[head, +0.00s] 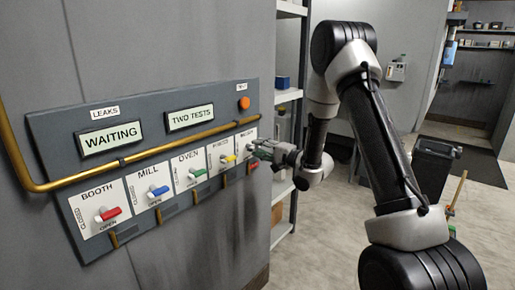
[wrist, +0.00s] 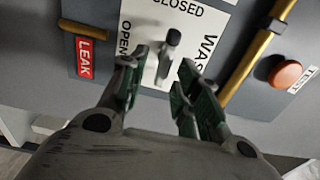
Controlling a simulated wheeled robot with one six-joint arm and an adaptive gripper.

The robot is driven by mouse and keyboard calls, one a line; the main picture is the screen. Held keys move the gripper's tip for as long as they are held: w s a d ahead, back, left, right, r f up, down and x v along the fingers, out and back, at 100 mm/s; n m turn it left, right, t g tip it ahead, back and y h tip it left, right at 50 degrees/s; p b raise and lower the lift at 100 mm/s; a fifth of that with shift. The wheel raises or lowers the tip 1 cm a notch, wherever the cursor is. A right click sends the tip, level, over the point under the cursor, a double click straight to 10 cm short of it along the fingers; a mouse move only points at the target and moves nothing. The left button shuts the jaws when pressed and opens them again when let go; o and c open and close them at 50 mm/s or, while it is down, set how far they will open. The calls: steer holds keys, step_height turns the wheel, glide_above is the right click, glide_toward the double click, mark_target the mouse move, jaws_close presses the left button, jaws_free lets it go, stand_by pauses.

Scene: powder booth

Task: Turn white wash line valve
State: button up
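The wash valve's white plate (head: 245,143) is the rightmost on the grey wall panel, partly hidden by my gripper (head: 268,150). In the wrist view the plate (wrist: 209,18) is marked CLOSED at the top, OPEN at the left and WASH at the right. Its handle (wrist: 172,40) has a dark grey knob and a pale lever running down the picture. My gripper (wrist: 156,78) is open, with one green-padded finger on each side of the lever's lower part. I see gaps beside the lever; whether a fingertip touches it cannot be told.
Booth (head: 107,213), mill (head: 157,191), oven (head: 195,174) and yellow-handled (head: 230,158) valves line up to the left. A brass pipe (head: 150,153) crosses the panel. An orange test button (wrist: 286,74) and red LEAK tag (wrist: 85,57) flank the wash valve. Displays read WAITING (head: 111,138) and TWO TESTS (head: 190,118).

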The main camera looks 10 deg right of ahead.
steer(key=v, duration=1)
